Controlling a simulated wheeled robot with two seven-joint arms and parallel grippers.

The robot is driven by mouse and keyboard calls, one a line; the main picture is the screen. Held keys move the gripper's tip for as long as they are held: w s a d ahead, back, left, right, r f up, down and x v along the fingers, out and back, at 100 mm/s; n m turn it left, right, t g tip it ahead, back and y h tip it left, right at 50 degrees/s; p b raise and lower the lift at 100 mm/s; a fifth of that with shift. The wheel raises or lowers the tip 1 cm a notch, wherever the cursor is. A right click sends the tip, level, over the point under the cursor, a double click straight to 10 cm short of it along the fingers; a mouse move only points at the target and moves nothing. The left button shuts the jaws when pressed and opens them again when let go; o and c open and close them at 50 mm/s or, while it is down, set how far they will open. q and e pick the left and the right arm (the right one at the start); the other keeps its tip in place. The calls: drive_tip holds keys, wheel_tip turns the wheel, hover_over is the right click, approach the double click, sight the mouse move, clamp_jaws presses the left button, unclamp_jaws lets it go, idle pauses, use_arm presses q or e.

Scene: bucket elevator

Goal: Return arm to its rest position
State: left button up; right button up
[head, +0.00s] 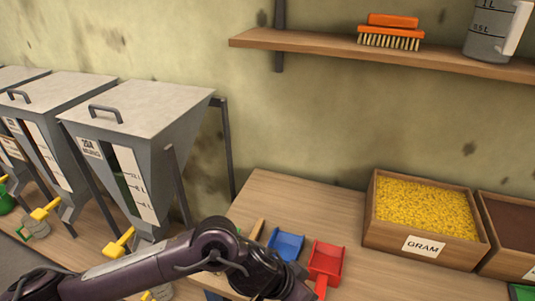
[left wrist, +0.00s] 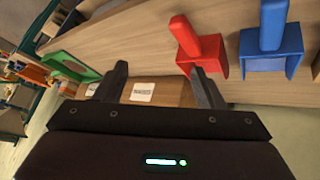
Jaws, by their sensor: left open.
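My left arm (head: 215,250) reaches in from the lower left of the head view, and its gripper is cut off by the bottom edge there. In the left wrist view my left gripper (left wrist: 159,70) has its two fingers apart, with nothing held between them. The red scoop (left wrist: 196,45) is close to the right-hand finger; I cannot tell whether they touch. It lies on the wooden table in the head view (head: 325,262). My right gripper is in neither view.
A blue scoop (head: 285,245) lies left of the red one. A crate of yellow grain labelled GRAM (head: 382,241) stands to the right on the table (head: 300,200). Grey hoppers (head: 140,108) with yellow-handled valves stand at left. A shelf (head: 340,50) holds a brush (head: 391,34) and a jug (head: 490,33).

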use_arm(q)
drive_tip(key=d+r+n+t+h, duration=0.1)
drive_tip(key=d+r+t+h, duration=0.1)
drive_tip(key=d+r+t, duration=0.35)
drive_tip(key=w+a+r+n+y, duration=0.2)
drive_tip(key=w+a+n+y, duration=0.15)
drive_tip(key=a, duration=0.75)
drive_tip(key=s+a+f+n+g+y, duration=0.1)
drive_tip(key=s+a+f+y, duration=0.2)
drive_tip(key=a, duration=0.4)
drive_tip(key=s+a+f+n+g+y, duration=0.1)
drive_tip(key=s+a+f+n+g, duration=0.1)
drive_tip(key=s+a+f, duration=0.45)
drive_tip(key=s+a+f+n+g+y, duration=0.1)
drive_tip(key=s+a, duration=0.2)
drive_tip(key=a, duration=0.6)
wheel_tip(320, 180, down, 31)
drive_tip(key=s+g, duration=0.2)
drive_tip(key=s+a+f, duration=0.3)
drive_tip(key=s+f, duration=1.4)
drive_tip(key=s, duration=0.1)
drive_tip(key=shift+s+g, duration=0.35)
drive_tip(key=shift+s, duration=0.05)
